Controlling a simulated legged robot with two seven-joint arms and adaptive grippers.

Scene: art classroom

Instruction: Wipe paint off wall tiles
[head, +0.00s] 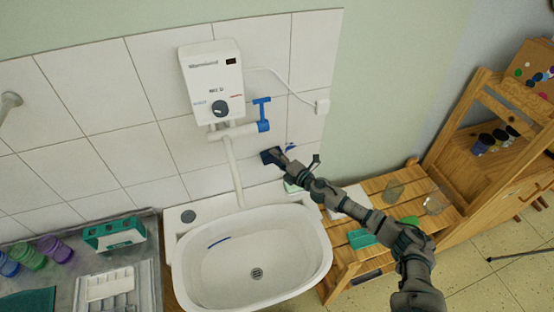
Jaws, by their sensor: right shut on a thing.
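White wall tiles (165,100) cover the wall behind the sink. A small blue paint mark (290,147) shows on the tiles right of the tap. My right gripper (281,160) is shut on a dark blue pad (270,155), which is at the tiles just left of the mark. I cannot tell if the pad touches the wall. The gripper and pad may hide more paint. My left gripper is not in view.
A white sink (300,272) with a blue streak inside stands below. A white water heater (211,80) with a spout and blue handle (263,115) hangs above. A wooden shelf (340,262) with glass jars stands right. Paint cups (30,257) stand left.

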